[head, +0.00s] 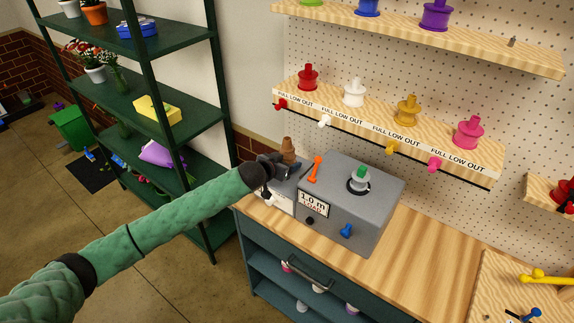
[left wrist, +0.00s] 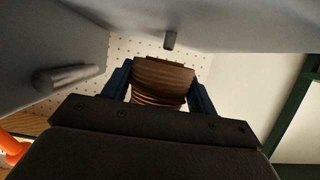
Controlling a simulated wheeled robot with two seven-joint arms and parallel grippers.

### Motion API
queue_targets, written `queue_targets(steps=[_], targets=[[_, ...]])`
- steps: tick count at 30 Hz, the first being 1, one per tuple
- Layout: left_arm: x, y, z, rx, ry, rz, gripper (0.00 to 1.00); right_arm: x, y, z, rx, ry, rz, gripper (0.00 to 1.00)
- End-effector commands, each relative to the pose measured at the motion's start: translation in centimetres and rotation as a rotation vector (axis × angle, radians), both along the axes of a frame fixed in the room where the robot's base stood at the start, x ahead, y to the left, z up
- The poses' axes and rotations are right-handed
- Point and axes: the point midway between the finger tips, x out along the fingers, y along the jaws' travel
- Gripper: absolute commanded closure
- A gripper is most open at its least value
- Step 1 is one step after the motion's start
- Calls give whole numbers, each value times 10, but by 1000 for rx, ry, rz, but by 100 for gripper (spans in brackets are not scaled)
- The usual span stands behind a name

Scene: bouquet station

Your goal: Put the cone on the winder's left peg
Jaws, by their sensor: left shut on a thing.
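The brown ribbed cone (head: 289,147) stands roughly upright in my left gripper (head: 284,167), above the left end of the grey winder (head: 368,224). The left wrist view shows the cone (left wrist: 163,82) between the two dark blue fingers of my left gripper (left wrist: 160,92), which is shut on it. A short grey cylinder (left wrist: 66,77) sticks out of a grey surface at the left of that view. I cannot tell whether it is the left peg. My gripper hides part of the winder's left end in the head view. My right gripper is not in view.
The winder carries an orange lever (head: 315,168), a green-and-white spool (head: 360,179) and a blue knob (head: 346,231). A pegboard shelf (head: 380,119) with coloured spools is behind. A dark green rack (head: 150,52) stands left.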

Motion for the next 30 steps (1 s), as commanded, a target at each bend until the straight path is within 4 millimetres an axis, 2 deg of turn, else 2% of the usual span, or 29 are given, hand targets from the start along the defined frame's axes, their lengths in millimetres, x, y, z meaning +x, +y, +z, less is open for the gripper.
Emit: queue_targets(steps=[1,6,17,18,20,30], targets=[[0,0,-3,0,2,2,68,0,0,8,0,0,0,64],[0,0,-23,1,1,0,68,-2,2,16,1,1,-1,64],[0,0,-28,0,0,0,68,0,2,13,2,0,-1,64],[0,0,-27,0,0,1,34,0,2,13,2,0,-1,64],[0,0,-27,0,0,0,22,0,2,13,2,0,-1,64],[0,0,-25,1,-1,1,20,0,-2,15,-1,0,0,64]])
